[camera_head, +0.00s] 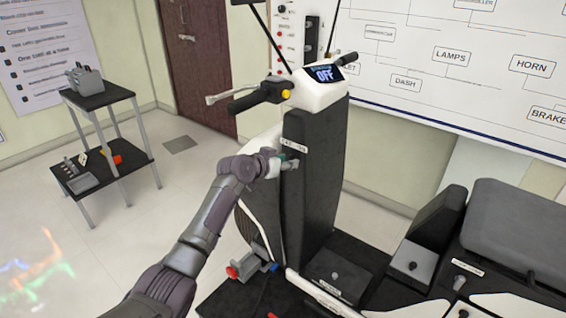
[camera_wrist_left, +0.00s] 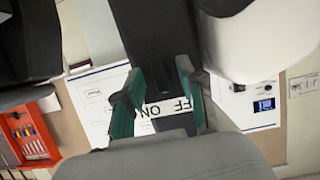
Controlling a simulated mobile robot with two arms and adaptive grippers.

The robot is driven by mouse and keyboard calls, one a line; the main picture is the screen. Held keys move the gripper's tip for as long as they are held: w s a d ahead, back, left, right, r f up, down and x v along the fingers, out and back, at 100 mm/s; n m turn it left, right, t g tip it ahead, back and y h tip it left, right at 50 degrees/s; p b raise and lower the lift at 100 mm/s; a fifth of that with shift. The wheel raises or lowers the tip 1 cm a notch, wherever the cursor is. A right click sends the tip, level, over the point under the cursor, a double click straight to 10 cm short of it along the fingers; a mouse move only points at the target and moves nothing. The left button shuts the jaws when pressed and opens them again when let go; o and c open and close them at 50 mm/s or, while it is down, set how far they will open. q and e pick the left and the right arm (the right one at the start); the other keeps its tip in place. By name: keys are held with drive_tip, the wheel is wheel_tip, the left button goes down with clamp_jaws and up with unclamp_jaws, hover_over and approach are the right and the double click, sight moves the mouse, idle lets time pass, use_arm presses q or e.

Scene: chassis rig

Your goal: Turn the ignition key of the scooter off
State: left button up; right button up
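The scooter (camera_head: 315,205) stands in the middle of the head view, and its display (camera_head: 325,73) reads OFF. My left gripper (camera_head: 287,163) is at the black front panel (camera_head: 322,140), just below a small white label (camera_head: 294,145). In the left wrist view my left gripper's teal-edged fingers (camera_wrist_left: 160,92) are apart, with an ON/OFF label (camera_wrist_left: 165,108) showing between and beyond them. I cannot make out the ignition key; the gripper covers that spot in the head view. My right gripper is not in view.
The handlebar (camera_head: 262,94) extends left above my arm. The scooter's seat (camera_head: 515,225) is at the right. A small shelf cart (camera_head: 105,145) stands at the left, with clear floor between. A wall board (camera_head: 470,60) is behind.

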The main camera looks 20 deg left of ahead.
use_arm(q)
drive_tip(key=v, duration=1.2)
drive_tip(key=shift+f, duration=0.1)
